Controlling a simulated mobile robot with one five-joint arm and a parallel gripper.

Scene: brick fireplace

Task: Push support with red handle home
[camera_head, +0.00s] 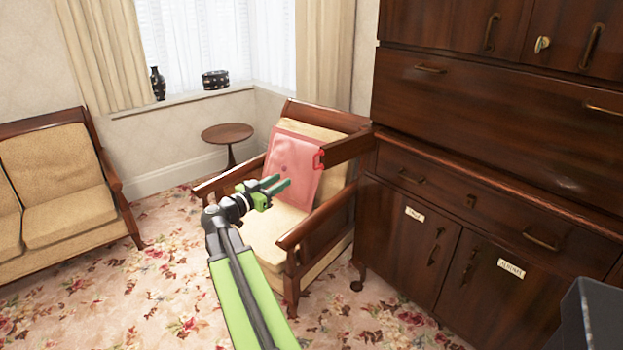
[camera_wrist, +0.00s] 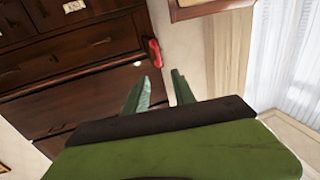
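The support is a dark wooden bar (camera_head: 346,147) that sticks out from the left side of the cabinet, above the armchair. Its red handle (camera_head: 319,160) is on the end facing left. The red handle also shows in the wrist view (camera_wrist: 153,52), just beyond the fingertips and slightly left of the gap. My gripper (camera_head: 284,181) is left of the handle and a little lower in the head view, apart from it. In the wrist view my gripper (camera_wrist: 161,78) has its two green fingers spread with nothing between them.
The dark wooden cabinet (camera_head: 470,200) fills the right side. A small round table (camera_head: 227,132) and a sofa (camera_head: 60,180) are farther left. Flowered carpet between them is clear.

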